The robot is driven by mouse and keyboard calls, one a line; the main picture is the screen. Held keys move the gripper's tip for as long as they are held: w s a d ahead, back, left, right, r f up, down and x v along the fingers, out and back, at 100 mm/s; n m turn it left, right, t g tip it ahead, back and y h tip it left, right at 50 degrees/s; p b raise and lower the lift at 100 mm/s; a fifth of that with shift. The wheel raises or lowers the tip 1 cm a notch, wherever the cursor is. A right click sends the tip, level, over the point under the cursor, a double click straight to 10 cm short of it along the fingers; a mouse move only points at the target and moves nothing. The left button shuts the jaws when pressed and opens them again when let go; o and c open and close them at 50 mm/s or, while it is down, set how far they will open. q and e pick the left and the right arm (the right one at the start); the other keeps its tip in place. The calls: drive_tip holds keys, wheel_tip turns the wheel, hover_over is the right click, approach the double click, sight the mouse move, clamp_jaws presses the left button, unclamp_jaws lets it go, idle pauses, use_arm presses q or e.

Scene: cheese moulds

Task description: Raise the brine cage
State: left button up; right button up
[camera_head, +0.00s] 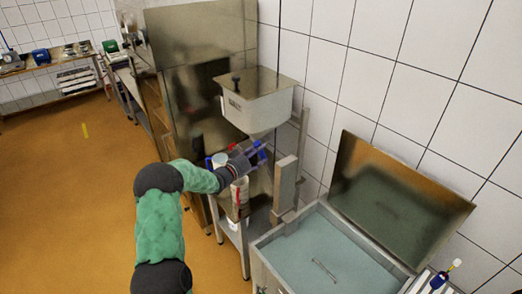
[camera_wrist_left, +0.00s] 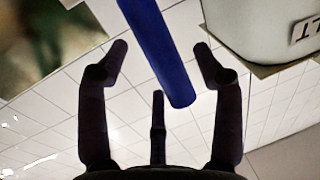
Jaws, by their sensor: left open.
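My left gripper (camera_head: 248,159) is open beside a blue bar-shaped handle (camera_head: 261,149) at the metal stand under the white box. In the left wrist view the blue bar (camera_wrist_left: 160,55) reaches down between the spread fingers of my left gripper (camera_wrist_left: 160,65), with gaps on both sides. The brine tank (camera_head: 262,268) stands at the lower right, full of pale blue-green liquid (camera_head: 310,240). A thin metal bar (camera_head: 325,269) shows in the liquid; I cannot see a cage clearly. My right gripper is not in view.
A white box with a metal lid (camera_head: 260,108) hangs just above my left gripper; its label also shows in the left wrist view (camera_wrist_left: 303,30). The tank's lid (camera_head: 400,200) stands open against the tiled wall. A grey upright (camera_head: 285,185) stands between.

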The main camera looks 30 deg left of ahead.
use_arm(q)
drive_tip(key=shift+x, duration=0.95)
clamp_jaws()
drive_tip(key=shift+a, duration=0.1)
